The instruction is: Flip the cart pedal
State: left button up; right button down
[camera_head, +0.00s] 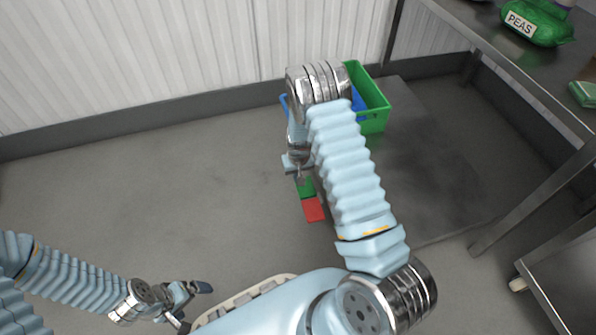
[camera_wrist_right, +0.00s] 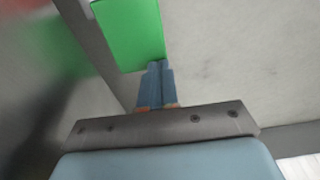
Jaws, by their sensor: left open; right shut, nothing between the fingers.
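The pedal shows in the head view as a green plate (camera_head: 306,188) beside a red plate (camera_head: 313,209), low near the floor. My right arm hides part of what is around them. My right gripper (camera_head: 302,178) points down at the green plate's far end, shut and empty. In the right wrist view the shut fingertips (camera_wrist_right: 155,66) overlap the lower edge of the green plate (camera_wrist_right: 128,32); whether they touch cannot be told. My left gripper (camera_head: 193,306) is open and empty at the lower left, far from the pedal.
A green crate (camera_head: 374,105) and a blue crate (camera_head: 358,99) stand behind my right arm, mostly hidden. A metal table (camera_head: 500,60) on the right carries a green peas bag (camera_head: 536,23). A corrugated wall (camera_head: 150,60) closes the back. The floor at left is clear.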

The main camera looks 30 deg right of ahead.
pick_arm(q)
notch_tip(320, 180, down, 2)
jog(key=shift+f+b, duration=0.2)
jog(key=shift+b, duration=0.15)
pick_arm(e)
jog(key=shift+w+d+f, duration=0.1)
jog(key=shift+w+f, duration=0.1)
jog(key=shift+f, duration=0.4)
jog(key=shift+w+f, duration=0.15)
jog(key=shift+f, duration=0.4)
jog(key=shift+r, duration=0.3)
pick_arm(q)
notch_tip(320, 180, up, 4)
jog(key=p, duration=0.3)
jog(key=shift+s+f+p, duration=0.1)
jog(key=shift+f+p, duration=0.1)
jog(key=shift+p, duration=0.1)
pick_arm(e)
notch_tip(320, 180, up, 13)
jog(key=s, duration=0.1)
jog(key=shift+s+a+r, duration=0.2)
jog(key=shift+s, duration=0.2)
